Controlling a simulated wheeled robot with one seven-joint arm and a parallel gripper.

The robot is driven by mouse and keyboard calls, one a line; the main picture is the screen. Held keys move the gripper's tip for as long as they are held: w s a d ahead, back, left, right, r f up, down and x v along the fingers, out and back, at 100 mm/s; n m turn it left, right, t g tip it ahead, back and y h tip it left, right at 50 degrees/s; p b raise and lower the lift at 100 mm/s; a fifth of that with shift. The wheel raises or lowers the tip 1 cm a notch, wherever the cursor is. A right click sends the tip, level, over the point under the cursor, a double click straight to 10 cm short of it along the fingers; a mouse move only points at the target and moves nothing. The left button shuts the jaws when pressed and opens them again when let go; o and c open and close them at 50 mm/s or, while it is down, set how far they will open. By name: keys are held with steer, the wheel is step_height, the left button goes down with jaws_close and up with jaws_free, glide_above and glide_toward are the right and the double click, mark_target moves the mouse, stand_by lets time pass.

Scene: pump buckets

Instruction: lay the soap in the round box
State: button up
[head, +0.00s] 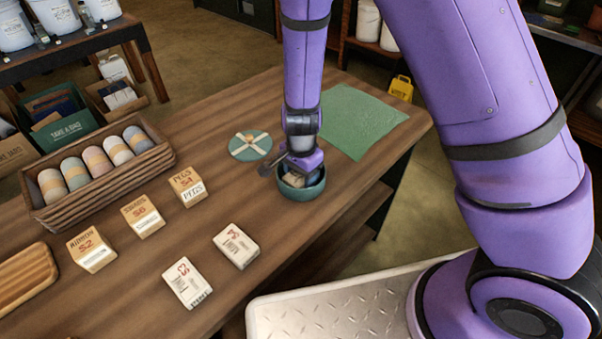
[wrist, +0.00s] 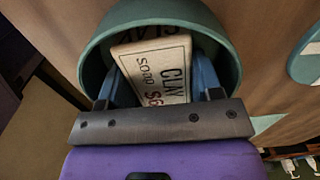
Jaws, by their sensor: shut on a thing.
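The round box (head: 303,193) is a green, open tub on the wooden table near its right side; its wall also shows in the wrist view (wrist: 95,52). The soap (wrist: 158,70) is a pale block with dark lettering that reads "CLAY" and "$6". It sits tilted inside the box's rim; whether it touches the bottom is hidden. My gripper (head: 295,177) reaches down into the box from above. Its two blue fingers stand on either side of the soap, shut on it. In the head view the soap (head: 293,181) is partly covered by my gripper.
A green round lid (head: 250,146) with a pale cross band lies left of the box. A green cloth (head: 358,121) lies behind right. A wooden crate (head: 100,170) of several wrapped bars stands left. Several labelled blocks stand in front of it.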

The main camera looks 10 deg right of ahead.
steer(key=o, duration=0.8)
steer(key=shift+f, duration=0.1)
steer(key=s+d+r+n+y, duration=0.1)
steer(key=d+r, duration=0.2)
steer(key=r, duration=0.8)
steer(key=s+d+r+n+y, duration=0.1)
steer(key=d+r, duration=0.1)
steer(key=r, duration=0.9)
steer(key=s+d+r+n+t+h, duration=0.2)
steer(key=s+d+r+n+t, duration=0.3)
steer(key=s+d+r, duration=0.9)
steer(key=shift+s+d+r+n, duration=0.3)
steer(key=shift+s+r+n, duration=1)
steer(key=shift+s+n, duration=0.55)
